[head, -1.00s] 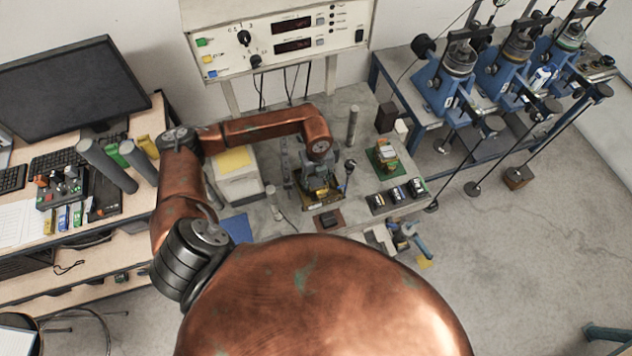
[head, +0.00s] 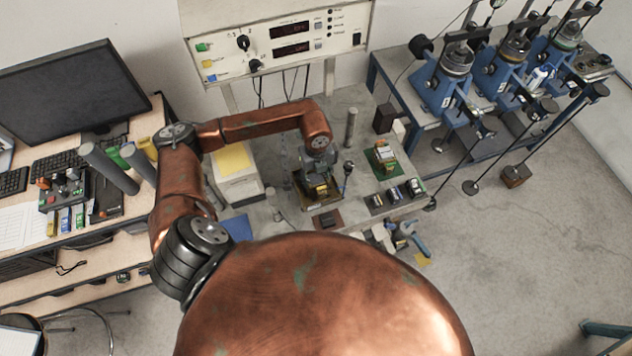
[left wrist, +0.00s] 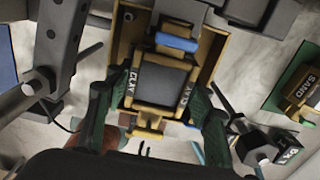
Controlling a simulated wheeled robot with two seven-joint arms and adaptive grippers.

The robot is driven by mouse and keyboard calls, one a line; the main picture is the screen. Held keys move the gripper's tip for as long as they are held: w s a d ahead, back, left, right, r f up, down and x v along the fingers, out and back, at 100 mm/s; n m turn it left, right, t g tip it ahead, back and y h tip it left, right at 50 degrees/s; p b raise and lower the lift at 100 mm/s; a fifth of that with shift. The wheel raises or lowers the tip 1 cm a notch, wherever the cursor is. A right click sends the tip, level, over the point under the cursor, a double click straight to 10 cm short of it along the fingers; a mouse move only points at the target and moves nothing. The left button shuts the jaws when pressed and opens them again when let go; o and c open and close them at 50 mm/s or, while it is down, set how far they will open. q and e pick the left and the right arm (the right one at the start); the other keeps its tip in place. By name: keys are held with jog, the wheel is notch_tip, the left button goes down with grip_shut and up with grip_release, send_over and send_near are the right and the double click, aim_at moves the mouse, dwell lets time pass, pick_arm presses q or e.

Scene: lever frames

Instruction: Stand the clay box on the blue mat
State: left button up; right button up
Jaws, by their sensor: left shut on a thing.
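The clay box (left wrist: 160,80) is dark with yellow edges, a CLAY label and a blue piece on top. In the head view the clay box (head: 320,192) is partly hidden under my left gripper (head: 319,172). In the left wrist view my left gripper (left wrist: 160,90) has its green fingers on either side of the box, shut on it. An ochre-brown open holder (left wrist: 208,52) surrounds part of the box; I cannot tell whether the box is clear of its floor. The blue mat (head: 238,227) lies bare at the table's left front. My right gripper is not in view.
A box marked SAND (left wrist: 303,90) stands on a green mat (head: 378,163) to the right. Upright grey posts (head: 351,127) stand near the gripper. A white box with a yellow top (head: 235,172) is left. Small dark blocks (head: 395,195) line the right front.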

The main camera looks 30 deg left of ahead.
aim_at(316, 178)
pick_arm(q)
jog(key=shift+r+p, duration=1.05)
jog(key=shift+r, duration=1.05)
